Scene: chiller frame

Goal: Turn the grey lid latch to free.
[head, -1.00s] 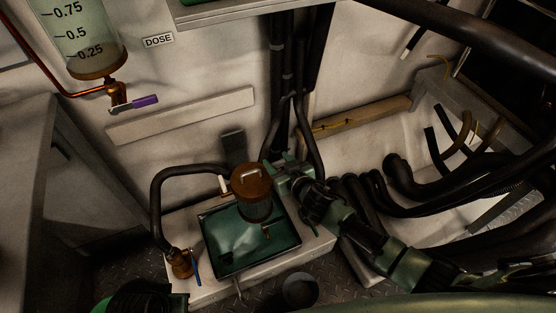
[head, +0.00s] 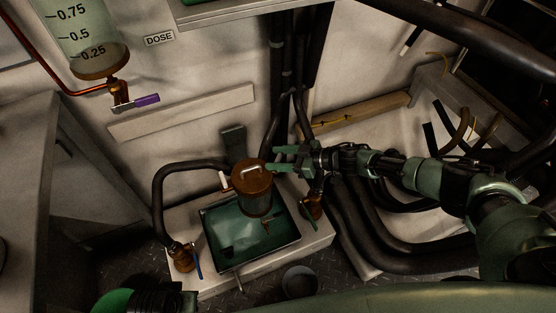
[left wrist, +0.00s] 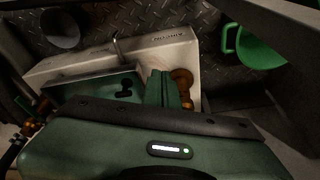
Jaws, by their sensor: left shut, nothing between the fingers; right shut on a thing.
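The brown lid (head: 251,174) sits on a dark canister (head: 257,204) in the tray. My right gripper (head: 274,162) reaches in from the right at the lid's right edge. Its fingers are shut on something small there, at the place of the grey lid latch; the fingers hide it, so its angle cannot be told. My left gripper (left wrist: 169,88) is shut and empty, seen in the left wrist view above the white base, away from the lid.
The dark green tray (head: 207,242) stands on a white base (head: 322,238). A valve with a blue lever (head: 197,270) is at left; one with a green lever (head: 311,206) is at right. A black hose (head: 158,205) arches at left. A grey cup (head: 300,280) stands in front.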

